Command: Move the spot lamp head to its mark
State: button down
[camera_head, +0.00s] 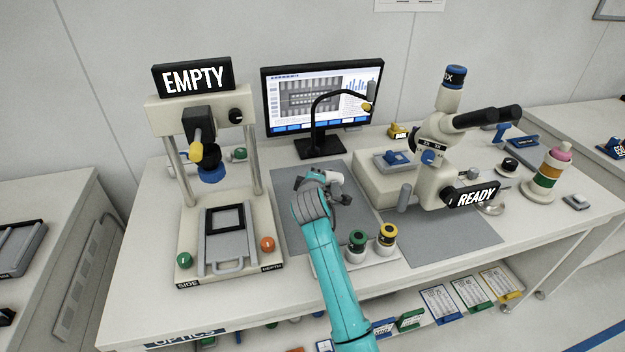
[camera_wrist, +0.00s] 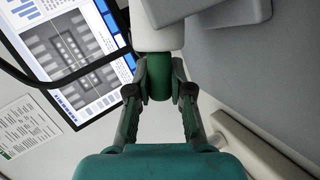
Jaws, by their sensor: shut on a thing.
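A black gooseneck lamp arm (camera_head: 315,115) arches in front of the monitor. Its grey, yellow-tipped end (camera_head: 369,98), which looks like the spot lamp head, hangs before the screen's right side. My gripper (camera_head: 325,187) is over the grey mat, left of the microscope. In the wrist view my gripper (camera_wrist: 159,88) is shut on a green part (camera_wrist: 158,78) below a white cylinder (camera_wrist: 156,26). I cannot tell whether this held piece belongs to the lamp. A black curved tube (camera_wrist: 45,82) passes at left in that view. I cannot make out the mark.
A press with an EMPTY sign (camera_head: 193,77) stands left. A microscope (camera_head: 433,165) with a READY sign (camera_head: 475,197) stands right. The monitor (camera_head: 290,95) is behind. Green (camera_head: 357,241) and yellow (camera_head: 387,237) spools stand beside my arm. The grey mat (camera_head: 295,228) has bare room.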

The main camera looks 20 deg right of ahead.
jog(key=shift+d+r+m+y, duration=0.35)
jog(key=shift+r+m+y, duration=0.3)
jog(key=shift+m+y, duration=0.3)
jog(key=c, duration=1)
grip_release()
jog(key=shift+s+r, duration=0.1)
jog(key=v, duration=1.1)
jog(key=shift+s+r, duration=0.25)
jog(key=shift+r, duration=0.1)
jog(key=shift+a, duration=0.1)
